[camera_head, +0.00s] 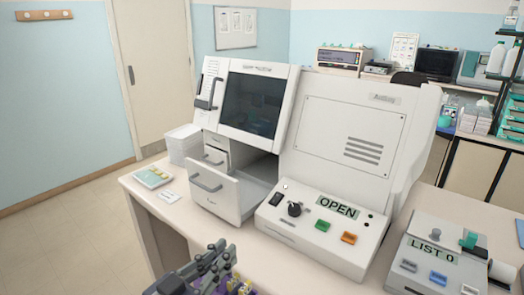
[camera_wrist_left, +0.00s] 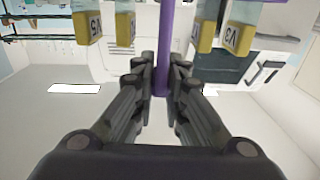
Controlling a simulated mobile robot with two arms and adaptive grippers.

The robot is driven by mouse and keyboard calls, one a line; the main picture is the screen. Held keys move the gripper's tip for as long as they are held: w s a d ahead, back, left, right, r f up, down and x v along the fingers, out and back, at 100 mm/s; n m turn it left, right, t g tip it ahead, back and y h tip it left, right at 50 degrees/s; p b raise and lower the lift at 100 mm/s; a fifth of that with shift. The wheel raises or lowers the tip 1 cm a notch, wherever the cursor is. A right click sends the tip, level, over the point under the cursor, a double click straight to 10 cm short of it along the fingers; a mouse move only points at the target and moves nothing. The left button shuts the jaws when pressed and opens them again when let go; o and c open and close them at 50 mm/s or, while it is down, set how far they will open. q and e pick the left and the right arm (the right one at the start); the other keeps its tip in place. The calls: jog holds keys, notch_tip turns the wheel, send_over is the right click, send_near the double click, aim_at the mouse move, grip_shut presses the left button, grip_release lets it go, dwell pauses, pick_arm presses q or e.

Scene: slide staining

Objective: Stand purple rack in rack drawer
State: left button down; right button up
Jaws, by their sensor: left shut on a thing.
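My left gripper (camera_head: 222,262) is at the bottom of the head view, in front of the white staining machine. It is shut on the purple rack (camera_head: 238,288), of which only a small part shows at the bottom edge. In the left wrist view the fingers (camera_wrist_left: 161,82) close on the rack's upright purple bar (camera_wrist_left: 161,45). Slides with yellow labels (camera_wrist_left: 238,38) hang on both sides of the bar. The machine's lower drawer (camera_head: 212,194) is pulled out, away from and beyond the gripper. My right gripper is out of view.
A control panel with an OPEN display (camera_head: 338,206) stands right of the drawer. A small tray (camera_head: 153,177) lies on the table's left corner. The table front (camera_head: 270,262) is bare near the gripper.

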pick_arm(q)
jog(key=s+a+f+n+t+y, duration=0.3)
jog(key=s+a+f+n+y, duration=0.3)
jog(key=s+a+y, duration=0.3)
jog(key=shift+s+f+n+y, duration=0.3)
jog(key=shift+s+f+y, duration=0.1)
jog(key=shift+s+f, duration=0.6)
jog(key=shift+s+r, duration=0.1)
jog(key=shift+r, duration=0.05)
jog(key=shift+s, duration=0.1)
